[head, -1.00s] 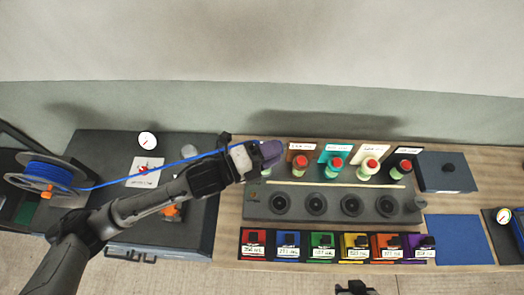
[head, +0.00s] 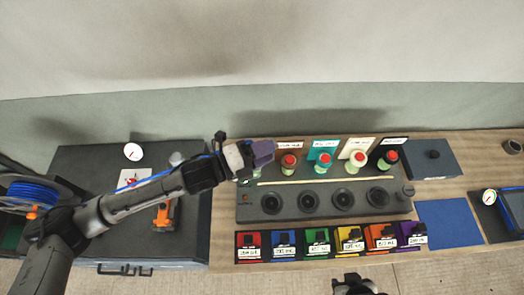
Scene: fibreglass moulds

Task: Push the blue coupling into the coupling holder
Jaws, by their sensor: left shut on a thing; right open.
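A blue hose (head: 168,173) runs from the reel on the left along my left arm and ends at my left gripper (head: 240,160). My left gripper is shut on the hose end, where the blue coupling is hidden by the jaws. A dark purple piece (head: 262,152) shows just right of the jaws; I cannot tell whether it touches them. I cannot make out the coupling holder; it may be behind my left gripper. My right gripper (head: 355,286) is open at the bottom edge, apart from everything, only partly in view.
Several red-capped bottles (head: 325,160) stand before coloured cards, right of my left gripper. A grey block with round wells (head: 375,213) and a row of coloured boxes (head: 318,245) lie in front. The blue hose reel (head: 35,192) is far left. A blue mat (head: 450,222) is clear.

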